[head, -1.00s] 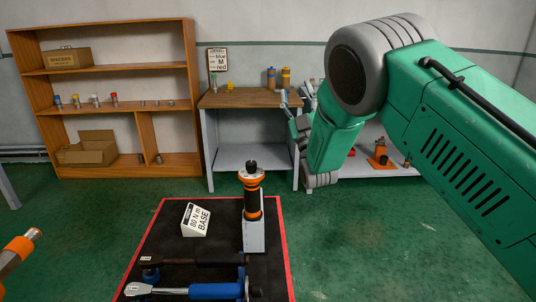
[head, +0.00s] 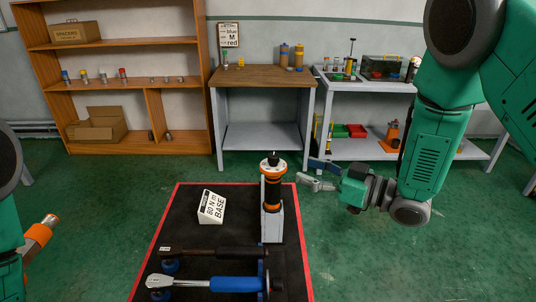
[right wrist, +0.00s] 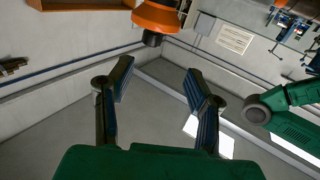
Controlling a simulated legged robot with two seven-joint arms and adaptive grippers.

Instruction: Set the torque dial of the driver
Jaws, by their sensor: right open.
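The driver (head: 273,190) stands upright in a grey holder (head: 272,226) on the black mat. It has a black body, orange bands and a black knob on top. A white block (head: 211,207) reading "80 N m BASE" is left of it. My right gripper (head: 308,174) is open and empty, just right of the driver's upper part and apart from it, with its fingers pointing left. The right wrist view shows both spread fingers (right wrist: 160,82) and an orange and black part (right wrist: 156,18), apparently the driver's top, beyond them. My left gripper is not visible.
A blue-handled wrench (head: 232,284) and a dark bar (head: 205,252) lie at the mat's (head: 175,228) front. An orange cylinder (head: 41,232) with a metallic tip is at far left. A wooden-topped table (head: 262,76), shelf (head: 150,88) and side bench (head: 455,158) stand behind. Green floor is open between.

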